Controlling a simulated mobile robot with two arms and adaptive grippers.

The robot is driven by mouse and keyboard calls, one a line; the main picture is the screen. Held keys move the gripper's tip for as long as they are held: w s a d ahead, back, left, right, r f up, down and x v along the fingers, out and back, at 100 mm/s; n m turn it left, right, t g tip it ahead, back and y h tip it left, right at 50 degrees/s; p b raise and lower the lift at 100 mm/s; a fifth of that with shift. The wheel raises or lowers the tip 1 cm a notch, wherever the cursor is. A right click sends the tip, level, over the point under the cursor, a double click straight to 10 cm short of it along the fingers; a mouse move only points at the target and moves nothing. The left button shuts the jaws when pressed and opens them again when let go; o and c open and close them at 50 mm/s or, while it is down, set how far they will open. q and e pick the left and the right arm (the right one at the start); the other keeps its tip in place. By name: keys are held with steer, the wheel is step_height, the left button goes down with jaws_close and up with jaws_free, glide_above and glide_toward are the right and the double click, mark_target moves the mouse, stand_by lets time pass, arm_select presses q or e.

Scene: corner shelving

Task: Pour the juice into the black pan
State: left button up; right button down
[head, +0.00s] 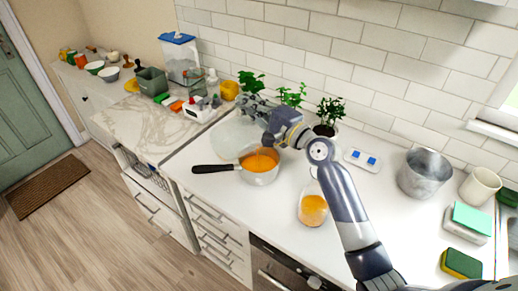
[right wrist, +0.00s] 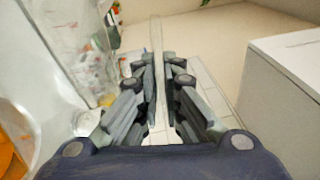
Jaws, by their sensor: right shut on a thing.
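The pan (head: 271,178) stands on the white counter, its black handle (head: 213,168) pointing left. Its wall looks pale and glassy rather than black, and orange juice (head: 259,161) is inside it. My right gripper (head: 252,108) is above and behind the pan. In the right wrist view, the gripper (right wrist: 157,75) is shut on a thin, clear upright piece (right wrist: 157,40), seemingly part of a clear vessel (head: 232,138). The vessel's exact tilt is hard to tell. A clear container with orange juice (head: 312,210) stands right of the pan. My left gripper is not in view.
Potted plants (head: 330,112) line the tiled wall behind my right arm. A metal pot (head: 425,174), a white mug (head: 480,187) and sponges (head: 461,264) are at right. A crowded marble counter (head: 150,125) is at left.

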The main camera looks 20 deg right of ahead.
mark_target(229, 126)
steer(key=s+a+n+b, duration=0.1)
steer(key=s+a+f+n+b, duration=0.1)
steer(key=a+n, duration=0.1)
steer(key=s+a+f+n+b, duration=0.1)
steer(key=a, duration=0.1)
steer(key=shift+a, duration=0.3)
steer(key=shift+s+a+f+n+g+y+b, duration=0.3)
steer(key=shift+s+a+f+n+y, duration=0.15)
steer(key=shift+n, duration=0.15)
steer(key=s+a+f+n, duration=0.3)
steer(key=a+n, duration=0.3)
steer(key=n, duration=0.2)
steer(key=s+a+f+n+g+p, duration=0.1)
steer(key=s+a+f+n, duration=0.3)
steer(key=a+f+n, duration=0.2)
steer(key=shift+a+n, duration=0.65)
steer(key=shift+n, duration=0.35)
